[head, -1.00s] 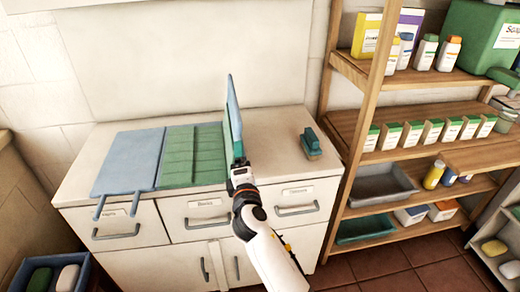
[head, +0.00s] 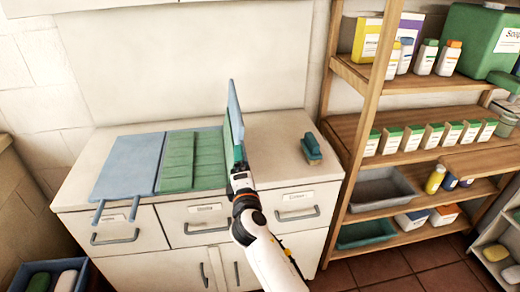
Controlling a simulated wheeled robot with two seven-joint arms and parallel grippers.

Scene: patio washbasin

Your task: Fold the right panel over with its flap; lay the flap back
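A folding mat lies on the white cabinet top. Its blue left panel (head: 130,163) is flat, with two blue straps over the front edge. Its green ribbed middle panel (head: 193,160) is also flat. The right panel (head: 229,143) is raised on edge, its green face showing narrowly. A blue flap (head: 235,110) stands up at its top. My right gripper (head: 239,168) is at the front edge of the raised panel and appears shut on it; the fingertips are small and partly hidden. My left gripper is out of view.
A blue-green brush (head: 311,148) lies on the cabinet top to the right. Bare countertop (head: 272,150) lies between it and the panel. A wooden shelf (head: 400,150) with bottles, boxes and trays stands at the right.

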